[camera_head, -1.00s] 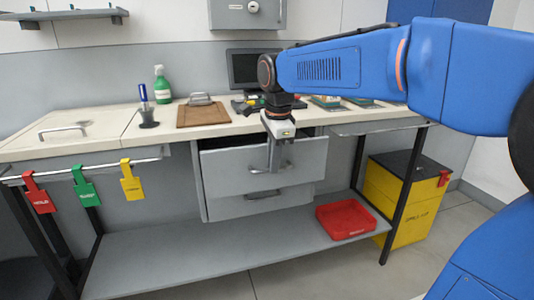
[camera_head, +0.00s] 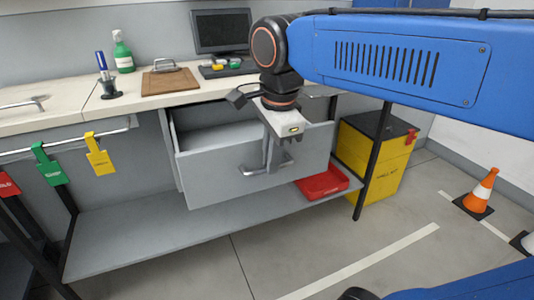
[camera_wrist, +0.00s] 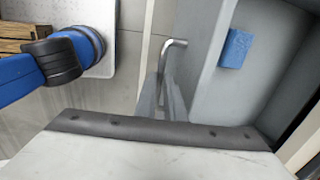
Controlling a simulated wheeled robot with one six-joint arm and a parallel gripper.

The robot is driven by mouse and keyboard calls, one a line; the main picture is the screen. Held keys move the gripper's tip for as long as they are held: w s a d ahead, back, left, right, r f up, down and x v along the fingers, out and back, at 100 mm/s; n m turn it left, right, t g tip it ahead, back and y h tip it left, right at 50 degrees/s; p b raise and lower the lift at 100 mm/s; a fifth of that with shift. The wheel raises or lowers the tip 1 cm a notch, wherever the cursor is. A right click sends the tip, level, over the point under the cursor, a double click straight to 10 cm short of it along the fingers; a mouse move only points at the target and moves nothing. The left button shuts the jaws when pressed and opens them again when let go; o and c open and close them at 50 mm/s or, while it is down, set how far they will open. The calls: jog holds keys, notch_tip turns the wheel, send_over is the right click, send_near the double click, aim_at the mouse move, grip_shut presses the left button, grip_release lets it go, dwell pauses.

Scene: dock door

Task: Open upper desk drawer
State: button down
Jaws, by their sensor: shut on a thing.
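The upper desk drawer (camera_head: 235,168) is pulled well out from under the bench, and its grey interior shows behind the front panel. Its bar handle (camera_head: 250,171) is on the front panel; the handle also shows in the wrist view (camera_wrist: 172,47). My gripper (camera_head: 275,165) points down at the drawer front and is shut on this handle, covering its right part. The fingers (camera_wrist: 168,100) show partly in the wrist view, below the handle. A blue item (camera_wrist: 236,47) lies inside the drawer. The lower drawer is hidden behind the upper front.
The bench top holds a clipboard (camera_head: 171,81), a green bottle (camera_head: 123,55) and a monitor (camera_head: 221,32). A red tray (camera_head: 325,183) lies on the lower shelf. A yellow bin (camera_head: 370,165) stands right of it, and a cone (camera_head: 481,190) further right. Floor in front is clear.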

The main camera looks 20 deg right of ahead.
dwell(0.3)
jog(key=c, duration=2.1)
grip_release()
jog(key=s+r, duration=0.1)
jog(key=r, duration=0.4)
jog(key=s+r, duration=0.1)
jog(key=r, duration=0.5)
jog(key=s+r, duration=0.1)
jog(key=r, duration=0.5)
jog(key=shift+s+r, duration=0.15)
jog(key=s+d+f+n+t, duration=0.1)
jog(key=d+f+n, duration=0.1)
jog(key=f+n, duration=0.4)
jog(key=s+d+f+n, duration=0.1)
jog(key=f+n, duration=0.5)
jog(key=f, duration=0.8)
jog(key=s+d+f+n+t, duration=0.1)
jog(key=d+f+n, duration=0.3)
jog(key=f, duration=0.6)
jog(key=shift+s+f+n+t, duration=0.25)
jog(key=shift+s+n, duration=0.35)
jog(key=shift+n, duration=0.3)
